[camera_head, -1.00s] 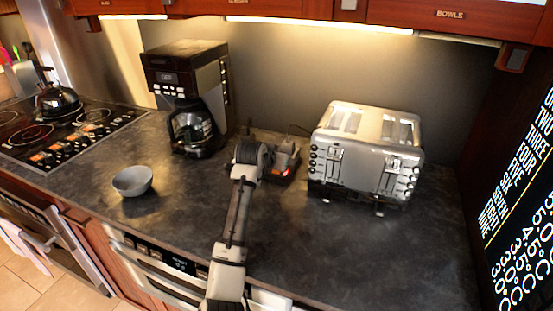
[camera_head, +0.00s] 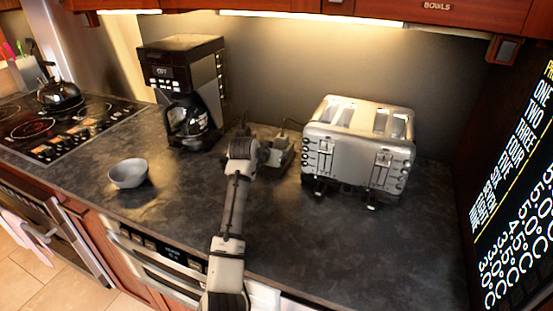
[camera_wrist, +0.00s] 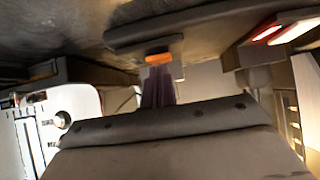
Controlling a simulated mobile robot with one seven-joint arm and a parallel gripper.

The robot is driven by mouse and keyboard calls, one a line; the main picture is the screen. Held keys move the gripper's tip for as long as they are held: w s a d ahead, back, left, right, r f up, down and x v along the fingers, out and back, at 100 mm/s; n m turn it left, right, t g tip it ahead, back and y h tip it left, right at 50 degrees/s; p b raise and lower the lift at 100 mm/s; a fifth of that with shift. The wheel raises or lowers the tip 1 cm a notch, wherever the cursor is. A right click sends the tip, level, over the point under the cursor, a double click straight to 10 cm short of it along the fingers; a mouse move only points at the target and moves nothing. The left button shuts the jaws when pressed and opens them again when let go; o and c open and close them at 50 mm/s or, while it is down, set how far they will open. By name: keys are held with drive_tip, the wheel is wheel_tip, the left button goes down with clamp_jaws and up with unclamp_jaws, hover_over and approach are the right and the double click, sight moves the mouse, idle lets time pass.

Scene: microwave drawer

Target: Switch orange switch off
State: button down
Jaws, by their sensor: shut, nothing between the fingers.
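In the wrist view, a small orange switch (camera_wrist: 158,58) sits at the edge of a dark rounded bar. My gripper (camera_wrist: 157,74) is shut and empty, its purplish fingers pointing straight at the switch. The tips look very close to it or touching; I cannot tell which. In the head view, my arm reaches over the counter to a low grey device (camera_head: 280,148) between the coffee maker and the toaster. The arm's end covers part of this device, and the switch and my fingertips cannot be made out there.
A coffee maker (camera_head: 184,92) stands left of the arm's end and a silver toaster (camera_head: 357,150) stands right. A grey bowl (camera_head: 129,173) sits on the counter. A red-lit piece (camera_wrist: 268,33) shows in the wrist view. The counter's front right (camera_head: 370,250) is clear.

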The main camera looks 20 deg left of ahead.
sight(279, 143)
drive_tip(key=shift+a, duration=0.3)
drive_tip(key=shift+w+r, duration=0.2)
drive_tip(key=shift+w, duration=0.55)
drive_tip(key=shift+d, duration=0.1)
drive_tip(key=shift+w+r+p, duration=0.1)
drive_tip(key=shift+r+p, duration=0.25)
drive_tip(key=shift+p, duration=0.1)
wheel_tip(279, 143, up, 4)
drive_tip(key=shift+w+d+f, duration=0.1)
drive_tip(key=shift+w, duration=0.05)
drive_tip(key=w+r+b+v, duration=0.1)
drive_tip(key=b+v, duration=0.1)
drive_tip(key=v, duration=0.7)
drive_tip(key=shift+r+b, duration=0.4)
drive_tip(key=shift+r, duration=0.05)
